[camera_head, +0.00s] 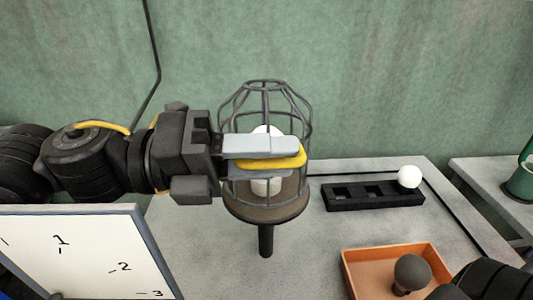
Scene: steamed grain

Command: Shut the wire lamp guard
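The wire lamp guard (264,84) is a dark cage standing upright over a round brown base (265,208) on a short dark post. A white bulb (266,187) stands inside it, partly hidden by my fingers. My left gripper (264,157) reaches in from the left, its grey and yellow fingers level across the front of the cage. The fingers look close together, but I cannot tell whether they touch or grip a wire. They hide the cage's middle, and I cannot see a latch or whether the guard is fully closed. My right gripper is not in view.
A black holder (345,196) with a white bulb (409,176) at its right end lies on the grey table. An orange tray (362,284) holds a dark bulb (411,272). A numbered white panel (85,250) stands front left. My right arm shows at the lower right.

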